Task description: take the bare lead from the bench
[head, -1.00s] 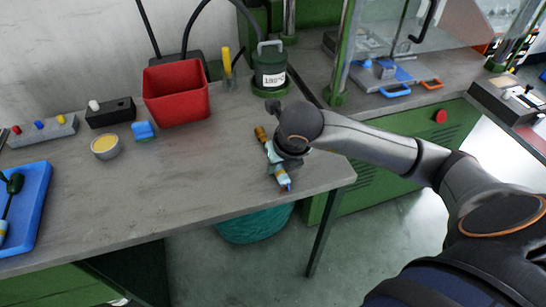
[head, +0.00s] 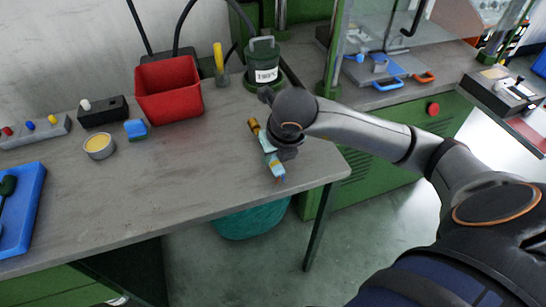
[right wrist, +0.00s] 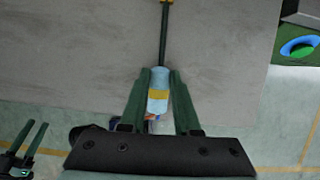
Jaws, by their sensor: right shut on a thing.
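The bare lead, a light blue body with a yellow band, a dark stem and an amber end (head: 254,125), lies along the right end of the grey bench. In the right wrist view, its light blue body (right wrist: 158,88) sits between the two green fingers of my right gripper (right wrist: 160,72), which is shut on it. The dark stem runs away from the fingers, and small coloured ends show behind the body. In the head view my right gripper (head: 280,150) partly hides the lead. My left gripper (right wrist: 38,124) shows at the lower left of the right wrist view, open and empty.
A red bin (head: 168,98), a green pot marked 190°C (head: 264,68), a small cup (head: 99,150) and a blue block (head: 136,129) stand on the bench (head: 190,185). A blue tray (head: 25,225) lies at left. A teal basket (head: 248,220) sits below. The bench middle is clear.

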